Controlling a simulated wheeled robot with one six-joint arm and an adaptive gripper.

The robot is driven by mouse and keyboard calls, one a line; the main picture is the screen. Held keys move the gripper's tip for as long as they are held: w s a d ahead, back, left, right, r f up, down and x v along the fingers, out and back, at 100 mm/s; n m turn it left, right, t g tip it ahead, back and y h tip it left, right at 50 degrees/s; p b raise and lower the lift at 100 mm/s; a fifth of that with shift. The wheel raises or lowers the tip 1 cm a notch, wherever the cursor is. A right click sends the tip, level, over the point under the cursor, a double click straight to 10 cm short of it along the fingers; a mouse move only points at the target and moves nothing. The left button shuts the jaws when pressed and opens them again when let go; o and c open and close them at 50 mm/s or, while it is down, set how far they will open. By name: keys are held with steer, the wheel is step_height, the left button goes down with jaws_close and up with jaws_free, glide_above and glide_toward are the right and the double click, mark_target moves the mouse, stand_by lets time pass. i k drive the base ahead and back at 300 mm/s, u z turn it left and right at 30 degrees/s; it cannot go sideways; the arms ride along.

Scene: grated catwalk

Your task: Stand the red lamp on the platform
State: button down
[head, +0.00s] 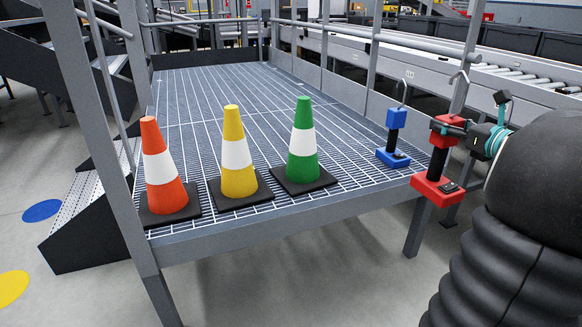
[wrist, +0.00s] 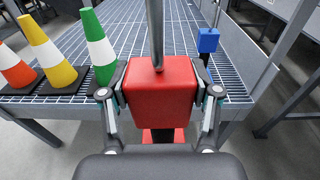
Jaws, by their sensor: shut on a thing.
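The red lamp (head: 437,188) has a red head, a dark stem, a red square base and a hook on top. My gripper (head: 457,127) is shut on its red head, which fills the middle of the wrist view (wrist: 160,92). The lamp hangs upright at the front right corner of the platform (head: 330,200). In the head view its base overlaps the platform's edge. In the wrist view the platform's front edge passes behind the lamp. I cannot tell whether the base touches anything. The fingers (wrist: 160,95) lie on both sides of the head.
A blue lamp (head: 394,135) stands on the grating just left of the red one. Orange (head: 163,165), yellow (head: 235,150) and green (head: 302,145) cones stand along the front edge. A railing post (head: 466,60) rises at the right. The grating behind the cones is clear.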

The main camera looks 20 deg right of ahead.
mark_target(352, 164)
steer(key=i, duration=0.9)
